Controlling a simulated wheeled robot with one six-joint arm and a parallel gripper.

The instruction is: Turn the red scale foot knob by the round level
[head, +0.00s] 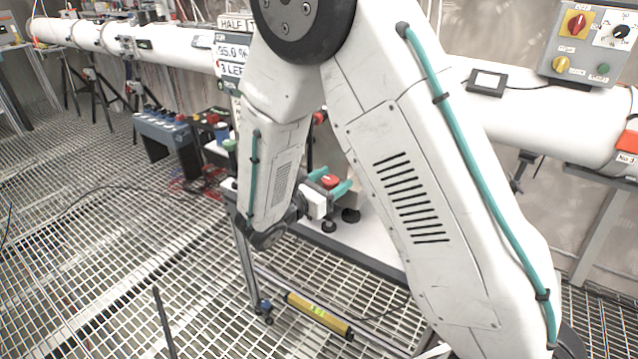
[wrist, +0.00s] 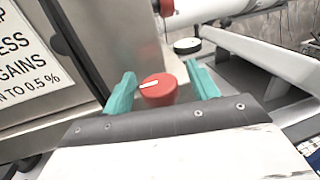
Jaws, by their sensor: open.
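A red round knob (wrist: 158,90) with a white pointer mark on top sits between the two teal fingers of my gripper (wrist: 161,74). The fingers stand apart on either side of it, and no firm contact shows. In the head view the red knob (head: 331,181) shows between the teal fingertips of my gripper (head: 330,180), partly hidden by them. A small round disc with a pale top and dark rim (wrist: 187,46) lies just beyond the knob in the wrist view. It may be the round level, but I cannot be sure.
A metal box with a printed sign (wrist: 30,60) stands close at left in the wrist view. Another red part (wrist: 166,7) is beyond the knob. In the head view, black round feet (head: 328,227) are near the bench edge. A yellow spirit level (head: 318,315) lies low on the grating.

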